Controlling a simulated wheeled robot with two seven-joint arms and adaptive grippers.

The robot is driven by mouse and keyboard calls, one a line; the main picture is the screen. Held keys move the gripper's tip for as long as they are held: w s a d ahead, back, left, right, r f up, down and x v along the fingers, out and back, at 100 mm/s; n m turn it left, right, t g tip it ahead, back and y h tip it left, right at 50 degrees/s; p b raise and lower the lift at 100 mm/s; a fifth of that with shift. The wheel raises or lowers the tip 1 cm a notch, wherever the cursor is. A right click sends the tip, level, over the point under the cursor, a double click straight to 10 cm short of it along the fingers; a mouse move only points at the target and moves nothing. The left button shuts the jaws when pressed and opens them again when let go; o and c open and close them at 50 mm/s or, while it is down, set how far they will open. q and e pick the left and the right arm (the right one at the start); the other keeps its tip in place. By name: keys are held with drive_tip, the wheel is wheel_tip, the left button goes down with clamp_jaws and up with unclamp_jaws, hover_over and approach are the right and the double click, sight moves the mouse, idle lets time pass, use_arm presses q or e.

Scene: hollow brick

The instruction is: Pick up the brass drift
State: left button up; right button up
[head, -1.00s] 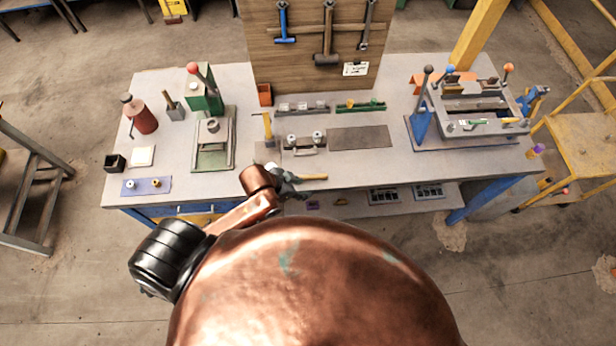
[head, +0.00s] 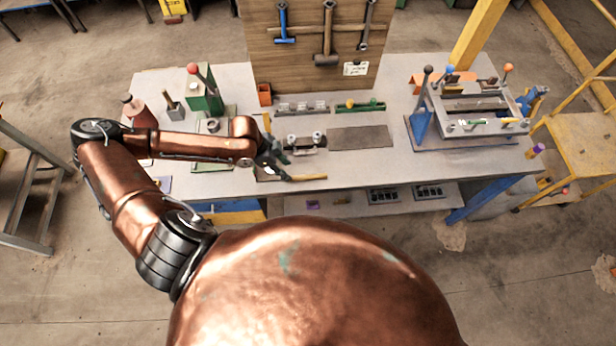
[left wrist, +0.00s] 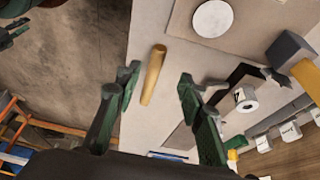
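The brass drift (head: 309,178) is a yellow rod lying on the bench top near its front edge. In the left wrist view the drift (left wrist: 153,73) appears between the two open fingers, in line with their tips. My left gripper (head: 275,164) is just left of the drift in the head view and partly overlaps its surroundings. In the left wrist view the left gripper (left wrist: 158,80) is open, with nothing in its grasp. How far its tips are above the drift is unclear. A dark green-tipped shape (left wrist: 14,32) at the left wrist view's edge may be my right gripper; its state is unclear.
A green press (head: 205,95) is left, and a grey frame (head: 475,100) is right. Bench right of the drift is clear.

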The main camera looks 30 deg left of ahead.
sight(295, 177)
use_arm(q)
drive_tip(key=x, duration=0.6)
drive_tip(key=shift+s+d+p, duration=0.15)
drive_tip(key=shift+d+p, duration=0.1)
drive_tip(key=shift+p, duration=0.05)
drive_tip(key=shift+c, duration=0.3)
clamp_jaws()
drive_tip(key=shift+r, duration=0.1)
